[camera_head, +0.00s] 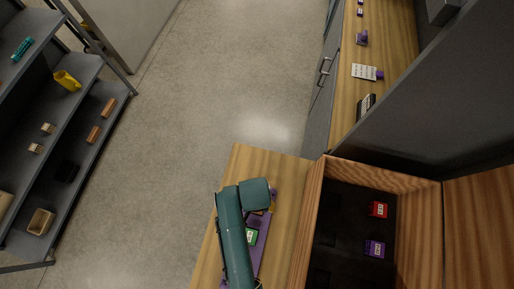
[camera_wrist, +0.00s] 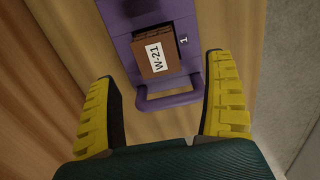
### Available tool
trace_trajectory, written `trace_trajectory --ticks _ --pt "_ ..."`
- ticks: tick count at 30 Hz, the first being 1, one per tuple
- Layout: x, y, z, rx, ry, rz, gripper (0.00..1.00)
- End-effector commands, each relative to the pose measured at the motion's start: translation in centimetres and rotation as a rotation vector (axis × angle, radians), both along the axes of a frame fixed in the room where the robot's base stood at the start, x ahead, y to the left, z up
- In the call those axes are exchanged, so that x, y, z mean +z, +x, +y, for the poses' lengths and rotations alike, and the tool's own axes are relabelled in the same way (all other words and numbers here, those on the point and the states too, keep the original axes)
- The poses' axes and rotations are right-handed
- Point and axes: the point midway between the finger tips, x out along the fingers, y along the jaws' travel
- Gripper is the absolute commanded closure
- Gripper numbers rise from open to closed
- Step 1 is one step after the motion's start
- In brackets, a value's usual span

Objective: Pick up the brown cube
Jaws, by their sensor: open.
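The brown cube (camera_wrist: 156,52) bears a white label reading "W-21". In the wrist view it sits in a purple holder (camera_wrist: 117,22), beside a small tag "1" and just beyond the holder's handle. My gripper (camera_wrist: 162,72) is open, its yellow ridged fingers spread to the left and right of the holder's handle end. Nothing is between the pads at their near part. In the head view the purple holder (camera_head: 263,246) lies on the wooden table under my teal arm. The cube is hidden there by my arm.
A green block (camera_head: 252,237) sits on the holder. A wooden-walled box (camera_head: 312,205) at right contains a red block (camera_head: 378,209) and a purple block (camera_head: 375,248). Grey shelves (camera_head: 85,75) with several items stand at left. The floor between is clear.

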Motion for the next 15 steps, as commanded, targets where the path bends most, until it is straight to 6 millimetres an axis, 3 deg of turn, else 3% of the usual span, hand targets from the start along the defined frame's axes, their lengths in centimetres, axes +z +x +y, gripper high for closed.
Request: trace_trajectory --ticks 10,15 --pt "-5.0 -0.4 -0.3 0.000 0.000 0.001 0.15" --pt "-5.8 -0.4 -0.3 0.001 0.000 -0.002 0.15"
